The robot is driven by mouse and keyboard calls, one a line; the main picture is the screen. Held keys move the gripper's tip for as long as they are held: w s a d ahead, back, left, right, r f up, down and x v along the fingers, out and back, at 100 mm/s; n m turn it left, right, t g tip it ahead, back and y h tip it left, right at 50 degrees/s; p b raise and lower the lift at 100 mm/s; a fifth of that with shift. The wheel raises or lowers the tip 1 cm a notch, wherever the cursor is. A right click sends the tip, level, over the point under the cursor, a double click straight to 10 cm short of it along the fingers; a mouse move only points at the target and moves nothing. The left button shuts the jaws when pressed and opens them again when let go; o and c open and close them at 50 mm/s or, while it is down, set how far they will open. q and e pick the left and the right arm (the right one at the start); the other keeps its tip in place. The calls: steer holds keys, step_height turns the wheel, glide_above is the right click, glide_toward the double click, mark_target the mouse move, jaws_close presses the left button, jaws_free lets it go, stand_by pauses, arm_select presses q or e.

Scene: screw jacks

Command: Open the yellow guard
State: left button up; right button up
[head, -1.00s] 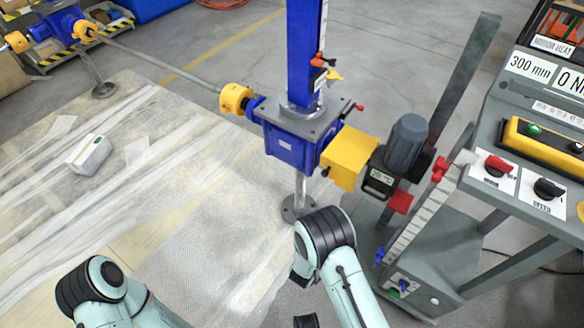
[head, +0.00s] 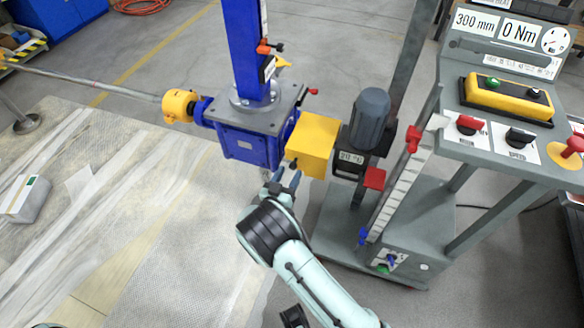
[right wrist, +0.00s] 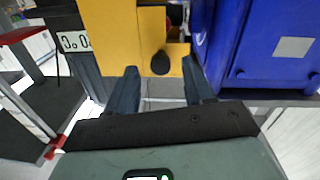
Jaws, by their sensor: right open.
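The yellow guard (head: 312,146) is a box-shaped cover between the blue screw jack gearbox (head: 250,140) and the dark grey motor (head: 370,118). In the right wrist view the guard (right wrist: 115,45) fills the upper middle, with a dark round knob (right wrist: 161,62) at its lower right edge. My right gripper (head: 284,178) is just below the guard in the head view. Its two fingers (right wrist: 161,92) are spread just short of the knob, one on each side of it, with nothing between them. My left gripper is out of view.
A grey test stand with a control panel (head: 500,120) stands at the right, its frame close to the motor. A digital display (head: 350,157) sits under the motor. A shaft with a yellow coupling (head: 180,105) runs left from the gearbox. A white box (head: 25,198) lies on the sheeted floor.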

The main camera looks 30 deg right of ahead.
mark_target(291, 168)
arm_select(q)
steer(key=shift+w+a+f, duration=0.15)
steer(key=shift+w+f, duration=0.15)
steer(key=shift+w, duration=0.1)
arm_select(e)
steer(key=shift+x, duration=1.9)
jaws_close()
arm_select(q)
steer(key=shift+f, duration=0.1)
arm_select(e)
steer(key=shift+w, duration=0.1)
